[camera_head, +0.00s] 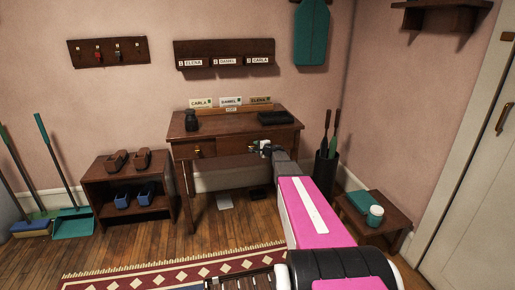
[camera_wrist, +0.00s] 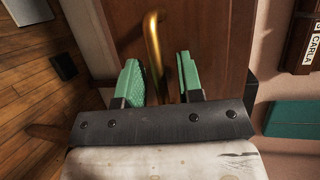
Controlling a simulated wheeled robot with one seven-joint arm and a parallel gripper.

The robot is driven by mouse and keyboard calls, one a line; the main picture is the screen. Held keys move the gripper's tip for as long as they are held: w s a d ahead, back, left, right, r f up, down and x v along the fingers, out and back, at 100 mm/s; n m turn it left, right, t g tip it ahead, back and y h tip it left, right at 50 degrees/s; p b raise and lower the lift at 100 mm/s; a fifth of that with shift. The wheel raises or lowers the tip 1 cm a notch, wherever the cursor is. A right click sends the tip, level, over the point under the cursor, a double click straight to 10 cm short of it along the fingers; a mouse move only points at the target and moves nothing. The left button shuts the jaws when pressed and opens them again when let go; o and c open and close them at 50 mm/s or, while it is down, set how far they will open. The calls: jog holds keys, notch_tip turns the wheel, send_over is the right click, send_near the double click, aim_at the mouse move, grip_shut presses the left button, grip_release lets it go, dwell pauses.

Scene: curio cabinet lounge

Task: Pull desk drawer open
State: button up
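The brown wooden desk (camera_head: 225,124) stands against the back wall. A brass pull shows on its front at the left (camera_head: 197,151). My gripper (camera_head: 263,147) is at the right part of the desk front and hides some of it. In the wrist view, a curved brass handle (camera_wrist: 153,42) stands out from a brown wooden front (camera_wrist: 190,28). My gripper's green fingers (camera_wrist: 160,82) are spread apart with the handle's near end between them, nearer the left finger. I see a gap on the right; contact on the left is unclear. The drawer looks shut, though my arm partly covers it.
Name cards (camera_head: 230,101) and dark objects sit on the desk. A low shelf (camera_head: 122,192) stands at left, a dark umbrella bin (camera_head: 325,168) and small side table (camera_head: 387,213) at right. A patterned rug (camera_head: 150,278) covers the floor in front.

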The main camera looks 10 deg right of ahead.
grip_shut()
jog(key=s, duration=2.3)
jog(key=shift+o, duration=1)
grip_release()
jog(key=shift+s, duration=0.15)
jog(key=v, duration=1)
jog(key=shift+s+d, duration=0.2)
jog(key=shift+s, duration=0.05)
jog(key=shift+a, duration=0.1)
